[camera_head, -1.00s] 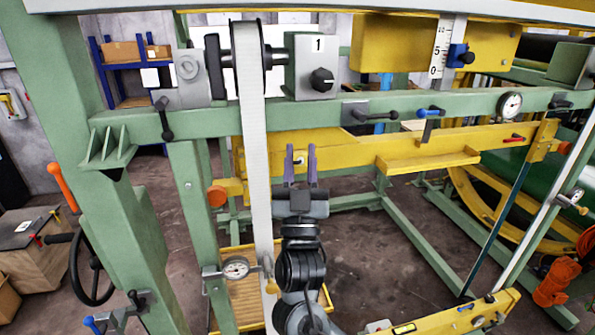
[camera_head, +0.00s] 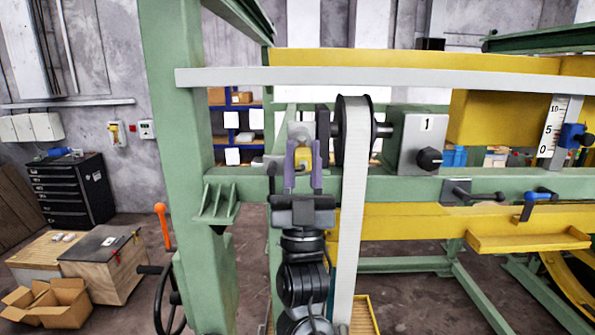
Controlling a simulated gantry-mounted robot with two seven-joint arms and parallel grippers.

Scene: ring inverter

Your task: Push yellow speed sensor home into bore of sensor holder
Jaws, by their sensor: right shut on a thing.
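My right gripper (camera_head: 303,160) comes up from below, its two purple fingers pointing up. It is shut on the yellow speed sensor (camera_head: 303,157), whose yellow body shows between the fingers. The grey sensor holder (camera_head: 300,131) is just behind and above the fingertips, left of the belt pulley. The gripper and sensor cover much of the holder. The bore is hidden, so I cannot tell how far the sensor is in it, or whether they touch. My left gripper is out of view.
The black pulley (camera_head: 342,130) and its white hanging belt (camera_head: 352,220) are close on the right of my right arm. The grey box marked 1 (camera_head: 424,145) is further right. A green post (camera_head: 182,150) stands to the left, and a green beam (camera_head: 400,189) crosses behind.

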